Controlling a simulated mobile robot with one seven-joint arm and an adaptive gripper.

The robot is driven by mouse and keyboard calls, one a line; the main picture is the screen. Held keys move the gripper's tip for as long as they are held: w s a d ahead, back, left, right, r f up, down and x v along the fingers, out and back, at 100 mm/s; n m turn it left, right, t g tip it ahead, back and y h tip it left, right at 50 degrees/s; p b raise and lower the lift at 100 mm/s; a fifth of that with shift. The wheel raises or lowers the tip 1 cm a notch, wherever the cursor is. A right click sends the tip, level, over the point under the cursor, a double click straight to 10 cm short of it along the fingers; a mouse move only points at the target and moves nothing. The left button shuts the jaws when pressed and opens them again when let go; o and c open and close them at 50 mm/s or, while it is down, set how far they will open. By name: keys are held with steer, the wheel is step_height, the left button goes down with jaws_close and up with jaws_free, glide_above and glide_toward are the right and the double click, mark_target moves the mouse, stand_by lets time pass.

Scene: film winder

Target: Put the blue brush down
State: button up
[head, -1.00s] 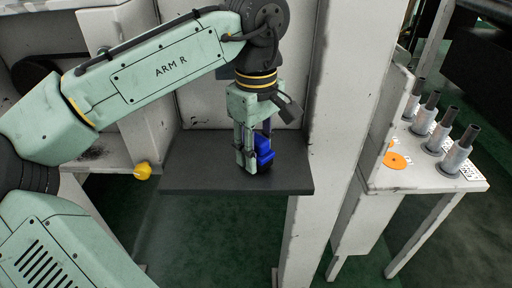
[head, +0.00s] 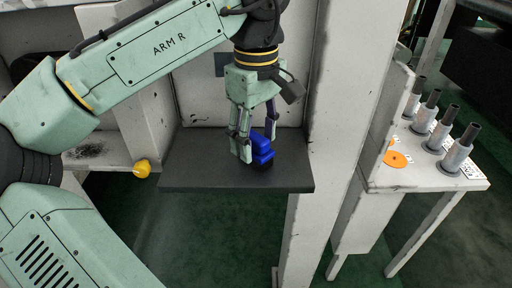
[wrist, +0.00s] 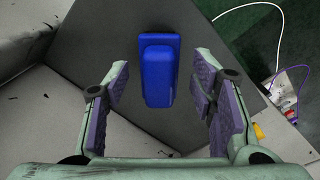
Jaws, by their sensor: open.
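The blue brush (head: 262,149) rests on the dark shelf (head: 190,172) in the head view, near the shelf's middle. In the wrist view the blue brush (wrist: 158,70) lies between and a little beyond my fingertips, with a gap on both sides. My gripper (head: 257,143) is open around the brush, and its fingers reach down close to the shelf. The wrist view shows the two purple-padded fingers of my gripper (wrist: 158,92) spread wide and empty. The brush's underside is dark and partly hidden.
A pale post (head: 340,110) stands right of the shelf. A white stand (head: 440,178) with several grey spindles and an orange disc (head: 395,159) is farther right. A yellow knob (head: 142,168) is left of the shelf. The shelf is otherwise clear.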

mark_target(256, 136)
steer(key=shift+r, duration=2.4)
steer(key=shift+o, duration=0.3)
